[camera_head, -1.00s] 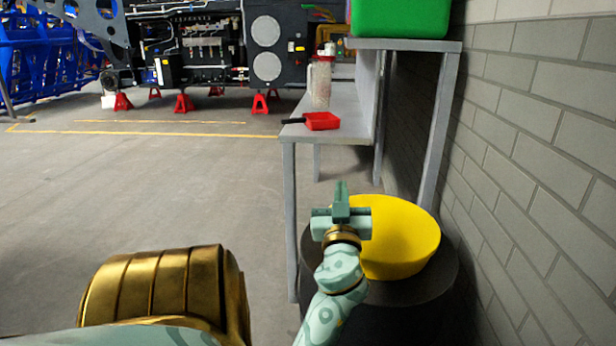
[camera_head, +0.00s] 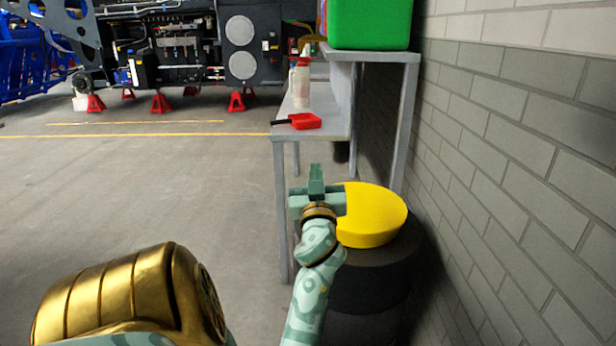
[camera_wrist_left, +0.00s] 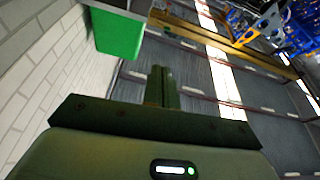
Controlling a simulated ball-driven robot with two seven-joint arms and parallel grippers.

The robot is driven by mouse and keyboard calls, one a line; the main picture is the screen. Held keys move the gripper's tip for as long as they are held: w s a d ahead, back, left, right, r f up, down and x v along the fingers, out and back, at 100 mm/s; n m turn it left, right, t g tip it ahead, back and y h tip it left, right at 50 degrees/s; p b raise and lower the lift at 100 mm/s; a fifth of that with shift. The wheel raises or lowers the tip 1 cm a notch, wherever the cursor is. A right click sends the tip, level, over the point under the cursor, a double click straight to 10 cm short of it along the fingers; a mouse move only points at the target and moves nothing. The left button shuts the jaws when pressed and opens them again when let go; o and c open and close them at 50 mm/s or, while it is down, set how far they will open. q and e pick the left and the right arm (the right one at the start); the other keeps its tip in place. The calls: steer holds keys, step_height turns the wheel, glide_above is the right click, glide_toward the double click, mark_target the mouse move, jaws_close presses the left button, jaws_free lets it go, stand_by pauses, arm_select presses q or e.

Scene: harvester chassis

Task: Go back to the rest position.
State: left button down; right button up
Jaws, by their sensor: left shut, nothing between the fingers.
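My left gripper (camera_head: 316,180) shows in the middle of the head view, in front of the grey shelf and just left of the yellow tub. Its fingers are together with nothing between them. In the left wrist view the same shut fingers (camera_wrist_left: 161,87) point up, with nothing held. My right gripper is not in any view. A gold and mint part of my own body is at the lower left of the head view.
The floor (camera_head: 140,190) left is clear.

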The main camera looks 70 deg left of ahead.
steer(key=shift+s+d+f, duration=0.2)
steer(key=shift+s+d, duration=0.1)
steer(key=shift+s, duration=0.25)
